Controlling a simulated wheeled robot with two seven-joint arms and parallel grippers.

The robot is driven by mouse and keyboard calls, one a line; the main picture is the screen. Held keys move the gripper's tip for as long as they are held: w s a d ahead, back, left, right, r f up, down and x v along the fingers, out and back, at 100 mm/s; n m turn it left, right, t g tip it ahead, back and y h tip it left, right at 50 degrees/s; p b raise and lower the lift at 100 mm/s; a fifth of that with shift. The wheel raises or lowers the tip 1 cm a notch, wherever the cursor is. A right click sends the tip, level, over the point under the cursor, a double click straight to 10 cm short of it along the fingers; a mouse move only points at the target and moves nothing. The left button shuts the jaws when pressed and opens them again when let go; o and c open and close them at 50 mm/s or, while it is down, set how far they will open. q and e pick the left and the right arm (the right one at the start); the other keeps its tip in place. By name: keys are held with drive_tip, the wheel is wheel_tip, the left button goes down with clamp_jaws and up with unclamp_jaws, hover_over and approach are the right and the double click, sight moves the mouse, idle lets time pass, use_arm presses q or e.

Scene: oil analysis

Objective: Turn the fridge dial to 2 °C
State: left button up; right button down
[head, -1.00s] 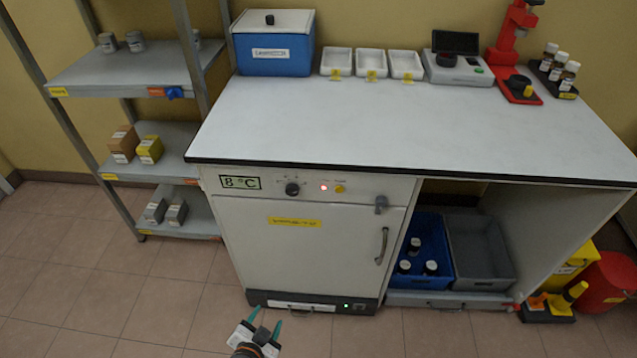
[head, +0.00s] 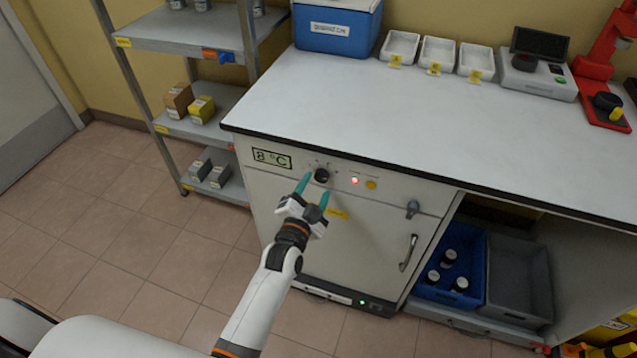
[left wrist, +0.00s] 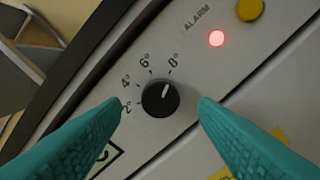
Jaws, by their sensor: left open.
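The fridge dial (head: 322,175) is a black round knob on the fridge's front panel. In the left wrist view the dial (left wrist: 160,98) has a white pointer line aimed at the 8° mark, on a scale of 2°, 4°, 6° and 8°. The fridge display (head: 272,158) reads 8 °C. My left gripper (head: 315,188) is open in front of the dial. In the left wrist view its teal fingers (left wrist: 160,108) stand on either side of the dial, apart from it. My right gripper is not in view.
A red alarm light (left wrist: 217,38) glows beside a yellow button (left wrist: 249,9). The fridge (head: 365,225) has a door handle (head: 408,253) at its right. The worktop (head: 400,110) overhangs the panel. A shelf rack (head: 185,130) stands to the left.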

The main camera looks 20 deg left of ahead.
sight(322, 176)
use_arm(q)
drive_tip(key=shift+w, duration=1.3)
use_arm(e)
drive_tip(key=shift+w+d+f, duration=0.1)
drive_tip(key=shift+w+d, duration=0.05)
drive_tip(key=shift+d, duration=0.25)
use_arm(q)
drive_tip(key=c, duration=1)
